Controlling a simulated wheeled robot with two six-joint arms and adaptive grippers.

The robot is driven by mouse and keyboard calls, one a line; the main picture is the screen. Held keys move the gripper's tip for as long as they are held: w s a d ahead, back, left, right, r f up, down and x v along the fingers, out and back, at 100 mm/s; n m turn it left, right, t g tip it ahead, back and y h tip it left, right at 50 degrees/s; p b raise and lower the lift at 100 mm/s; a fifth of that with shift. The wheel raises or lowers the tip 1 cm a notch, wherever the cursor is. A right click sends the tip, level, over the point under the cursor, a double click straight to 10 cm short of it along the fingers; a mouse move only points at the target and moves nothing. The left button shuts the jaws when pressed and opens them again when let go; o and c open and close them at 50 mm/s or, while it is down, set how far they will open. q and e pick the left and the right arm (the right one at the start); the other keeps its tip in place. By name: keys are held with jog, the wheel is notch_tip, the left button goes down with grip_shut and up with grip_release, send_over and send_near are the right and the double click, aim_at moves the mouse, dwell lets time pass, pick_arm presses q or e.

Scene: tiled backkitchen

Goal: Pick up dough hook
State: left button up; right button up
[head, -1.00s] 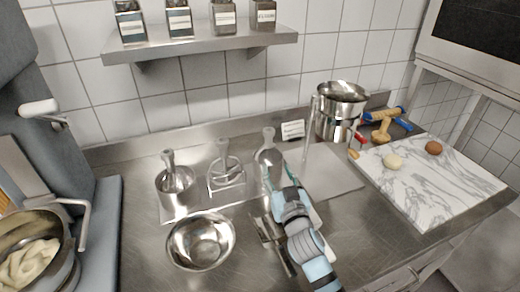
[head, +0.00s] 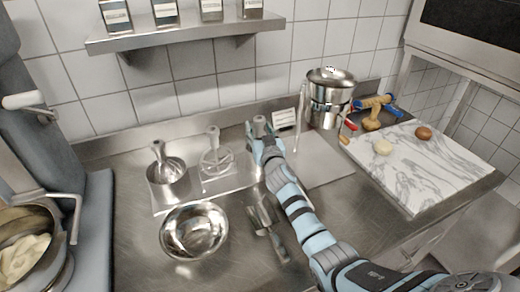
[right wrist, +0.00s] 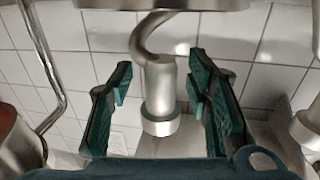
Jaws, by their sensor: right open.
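The dough hook stands at the back of the steel counter, the rightmost of three mixer attachments. In the head view only its top knob (head: 259,120) shows clearly; my right gripper (head: 263,137) hides the rest. In the right wrist view the hook's metal shank (right wrist: 160,92) and curved part stand between the two green-padded fingers of my right gripper (right wrist: 162,105). The fingers are open, with a gap visible on both sides of the shank. My left gripper is not in view.
To the left stand a flat beater (head: 215,160) and another attachment (head: 164,172). A steel bowl (head: 194,232) and a scoop (head: 262,218) lie in front. A tall steel pot (head: 329,98) and a marble board (head: 424,168) are to the right; a wall shelf (head: 190,38) hangs above.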

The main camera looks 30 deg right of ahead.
jog(key=shift+w, duration=0.15)
jog(key=shift+c, duration=0.2)
grip_shut()
jog(key=shift+r, duration=0.1)
notch_tip(320, 180, up, 10)
jog(key=p, duration=0.6)
jog(key=shift+r, duration=0.15)
notch_tip(320, 180, up, 10)
jog(key=p, duration=0.1)
jog(key=shift+f, duration=0.2)
